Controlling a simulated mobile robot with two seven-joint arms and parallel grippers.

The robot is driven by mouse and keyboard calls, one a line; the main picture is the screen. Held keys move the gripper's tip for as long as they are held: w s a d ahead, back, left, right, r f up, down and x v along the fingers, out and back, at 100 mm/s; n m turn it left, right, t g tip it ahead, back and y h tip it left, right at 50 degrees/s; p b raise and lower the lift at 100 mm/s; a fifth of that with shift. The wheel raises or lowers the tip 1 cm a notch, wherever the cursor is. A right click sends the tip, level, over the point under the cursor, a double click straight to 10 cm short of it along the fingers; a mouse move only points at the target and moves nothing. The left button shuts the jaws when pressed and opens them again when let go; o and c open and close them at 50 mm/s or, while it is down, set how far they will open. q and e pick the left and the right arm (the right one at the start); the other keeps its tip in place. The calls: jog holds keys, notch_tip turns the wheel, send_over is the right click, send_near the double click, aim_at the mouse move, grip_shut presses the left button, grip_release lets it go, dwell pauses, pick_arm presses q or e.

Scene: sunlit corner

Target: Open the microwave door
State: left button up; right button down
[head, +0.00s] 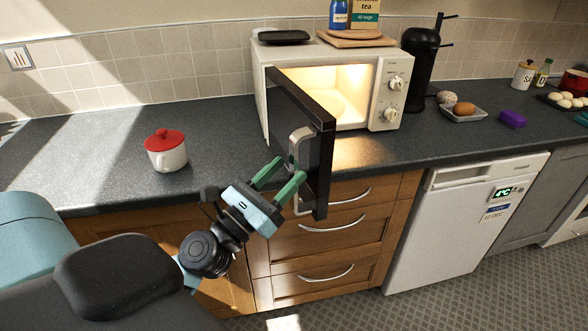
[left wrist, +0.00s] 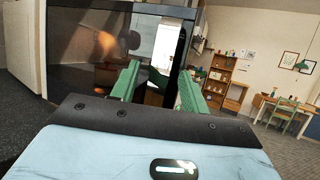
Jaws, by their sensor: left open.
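The white microwave (head: 383,70) stands on the dark worktop, its inside lit warm yellow. Its dark door (head: 285,105) is swung well out from the front, hinged on the left. A pale vertical handle (head: 303,203) is on the door's outer face. My left gripper (head: 291,168) is open, its green fingers at the handle on the door's outer side. I cannot tell whether they touch it. In the left wrist view the open fingers (left wrist: 160,72) point at the dark, reflective door (left wrist: 75,50). My right gripper is not in view.
A white pot with a red lid (head: 166,150) stands on the worktop (head: 90,150) left of the door. Wooden drawers (head: 335,225) are below the door. A tray of round items (head: 463,113) and a black appliance (head: 420,65) stand right of the microwave.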

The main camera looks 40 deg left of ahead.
pick_arm(q)
jog(key=b+v, duration=0.2)
jog(key=v, duration=0.3)
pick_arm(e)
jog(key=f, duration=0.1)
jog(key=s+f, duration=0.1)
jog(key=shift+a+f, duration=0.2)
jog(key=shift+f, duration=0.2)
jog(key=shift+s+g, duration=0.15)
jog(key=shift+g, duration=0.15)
